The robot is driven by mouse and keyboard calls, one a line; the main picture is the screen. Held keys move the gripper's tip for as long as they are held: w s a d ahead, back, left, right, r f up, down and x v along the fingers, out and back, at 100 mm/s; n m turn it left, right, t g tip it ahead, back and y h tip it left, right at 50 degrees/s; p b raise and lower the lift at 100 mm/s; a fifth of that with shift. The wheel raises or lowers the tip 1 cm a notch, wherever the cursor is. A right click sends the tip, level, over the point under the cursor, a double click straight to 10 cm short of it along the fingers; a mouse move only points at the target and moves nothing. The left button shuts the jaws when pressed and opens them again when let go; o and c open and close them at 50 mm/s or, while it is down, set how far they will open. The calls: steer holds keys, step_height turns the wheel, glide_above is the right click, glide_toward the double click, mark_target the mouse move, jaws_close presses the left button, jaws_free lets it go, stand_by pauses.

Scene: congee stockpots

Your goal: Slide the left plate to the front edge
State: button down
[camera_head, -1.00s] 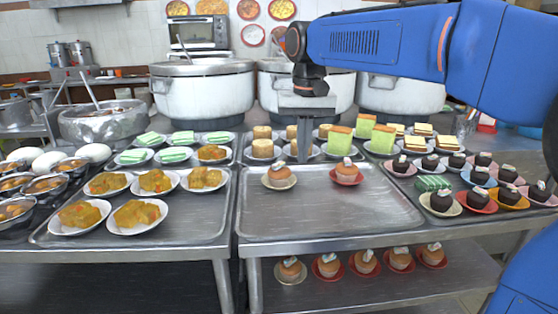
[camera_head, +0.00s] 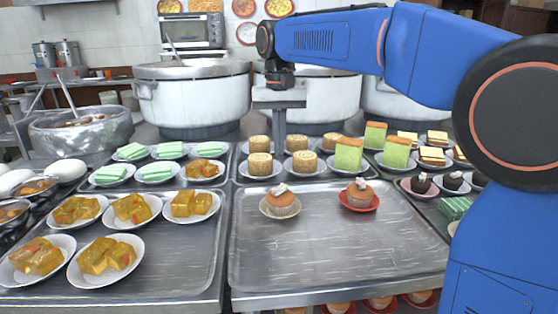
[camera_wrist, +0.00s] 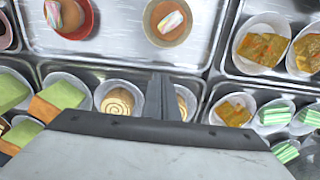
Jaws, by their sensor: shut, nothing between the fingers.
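The left plate (camera_head: 267,211) is a small cream plate with a cupcake (camera_head: 281,201) on it. It sits on the back part of the middle metal tray (camera_head: 330,255). A red plate (camera_head: 374,206) with another cupcake sits to its right. My gripper (camera_head: 280,150) points down behind the left plate, among the swiss rolls, apart from the plate. In the wrist view my gripper's fingers (camera_wrist: 161,80) are together and empty. There the cream plate (camera_wrist: 150,30) is just beyond the fingertips and the red plate (camera_wrist: 88,28) is to the left.
Swiss rolls (camera_head: 259,164) and green cakes (camera_head: 348,154) stand on plates behind the tray. Plates of yellow food (camera_head: 130,208) fill the left tray. Large pots (camera_head: 192,98) stand at the back. The front of the middle tray is bare.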

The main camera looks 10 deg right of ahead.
step_height(320, 180, down, 8)
steer(key=shift+f, duration=0.25)
steer(key=s, duration=0.2)
steer(key=shift+s+f, duration=0.35)
steer(key=shift+s, duration=0.7)
steer(key=s, duration=1.7)
steer(key=shift+s+a, duration=0.2)
steer(key=shift+s, duration=0.15)
